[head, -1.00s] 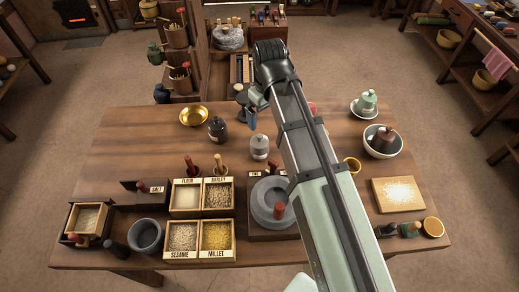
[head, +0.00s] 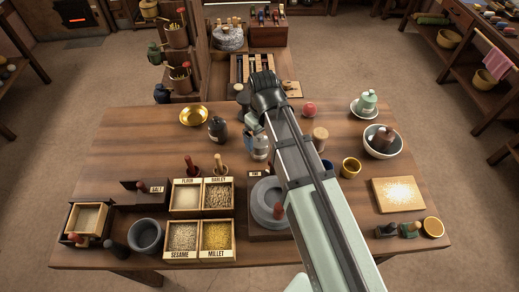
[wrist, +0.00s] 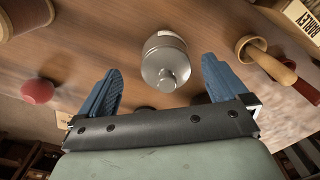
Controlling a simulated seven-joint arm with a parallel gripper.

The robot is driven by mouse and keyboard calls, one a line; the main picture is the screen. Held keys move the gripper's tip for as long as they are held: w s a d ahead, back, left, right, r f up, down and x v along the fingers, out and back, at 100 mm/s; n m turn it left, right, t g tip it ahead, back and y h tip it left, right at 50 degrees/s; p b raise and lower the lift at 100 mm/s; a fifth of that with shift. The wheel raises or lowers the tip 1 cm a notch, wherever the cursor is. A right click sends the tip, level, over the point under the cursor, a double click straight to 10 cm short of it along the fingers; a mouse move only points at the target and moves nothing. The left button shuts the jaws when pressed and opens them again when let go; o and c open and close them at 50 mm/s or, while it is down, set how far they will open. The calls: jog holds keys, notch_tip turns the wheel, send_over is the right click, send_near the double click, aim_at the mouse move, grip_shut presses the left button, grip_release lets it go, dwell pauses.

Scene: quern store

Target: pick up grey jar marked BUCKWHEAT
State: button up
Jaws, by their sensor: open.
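The grey jar (head: 260,150) with a knobbed lid stands upright near the table's middle, partly covered by my gripper in the head view. In the wrist view the jar (wrist: 164,58) shows from above, lid knob towards the gripper. A pale label shows on its far side, but I cannot read it. My gripper (wrist: 161,66) is open, with one blue finger to either side of the jar and visible space on both sides. In the head view my gripper (head: 257,128) is at the jar; whether a finger touches it I cannot tell.
A dark jar (head: 217,128) stands left of the grey jar, and a brass bowl (head: 194,116) behind it. The BARLEY box (head: 218,194) and a mortar with pestle (head: 219,169) are in front-left. A red ball (head: 310,109) and a wooden spool (head: 320,137) stand to the right.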

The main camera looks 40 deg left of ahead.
jog(key=shift+s+a+f, duration=0.1)
jog(key=shift+s+f, duration=0.05)
jog(key=shift+f, duration=1.15)
jog(key=shift+s+a+f, duration=0.1)
jog(key=shift+f, duration=1.2)
jog(key=shift+c, duration=0.2)
grip_shut()
